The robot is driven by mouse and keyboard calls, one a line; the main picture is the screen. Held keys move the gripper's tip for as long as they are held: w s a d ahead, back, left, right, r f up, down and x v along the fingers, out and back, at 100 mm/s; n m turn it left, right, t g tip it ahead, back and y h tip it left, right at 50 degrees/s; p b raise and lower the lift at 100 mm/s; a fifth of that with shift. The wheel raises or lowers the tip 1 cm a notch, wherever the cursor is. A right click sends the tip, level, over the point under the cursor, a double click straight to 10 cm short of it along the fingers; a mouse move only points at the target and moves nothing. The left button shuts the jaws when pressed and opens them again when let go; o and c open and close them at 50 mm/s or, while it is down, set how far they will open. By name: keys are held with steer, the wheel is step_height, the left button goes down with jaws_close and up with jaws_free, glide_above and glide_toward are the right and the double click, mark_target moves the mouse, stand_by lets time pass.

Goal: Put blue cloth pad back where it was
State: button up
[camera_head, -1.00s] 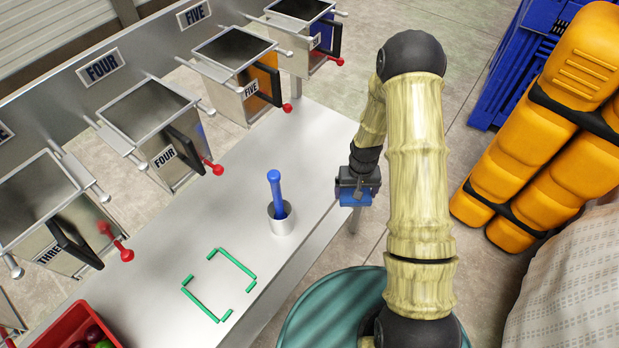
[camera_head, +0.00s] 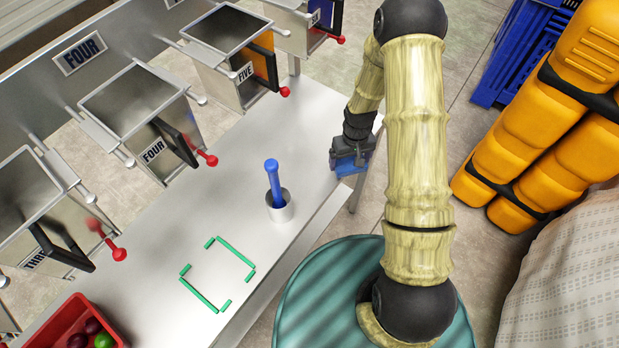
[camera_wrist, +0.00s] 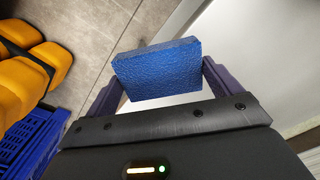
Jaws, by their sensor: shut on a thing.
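The blue cloth pad (camera_wrist: 158,72) is a flat blue block held between the two fingers of my gripper (camera_wrist: 158,80) in the wrist view. In the head view my gripper (camera_head: 350,165) hangs at the bench's right edge, with part of the blue pad (camera_head: 346,163) showing beneath it. The pad is held above the surface, and its exact height is hard to tell. Green corner marks (camera_head: 217,274) outline an empty rectangle on the metal bench (camera_head: 150,262), to the lower left of my gripper.
A metal cup (camera_head: 281,208) with a blue-handled tool (camera_head: 273,182) stands between my gripper and the green marks. Metal bins (camera_head: 137,100) with red-knobbed levers line the back. A red crate (camera_head: 62,320) holds round fruit at lower left. Orange cushions (camera_head: 545,135) lie right.

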steer(key=a+r+n+b, duration=0.25)
steer(key=a+n, duration=0.35)
steer(key=n, duration=0.6)
step_height(320, 180, up, 5)
steer(key=n+b, duration=0.2)
steer(key=n, duration=1.2)
glide_above(309, 179)
steer(key=shift+f+p, duration=0.1)
steer(key=shift+p, duration=0.2)
step_height(309, 179, down, 6)
steer(key=shift+w+r, duration=0.1)
steer(key=shift+f+p, duration=0.5)
steer(key=shift+f, duration=1.6)
steer(key=shift+f, duration=0.1)
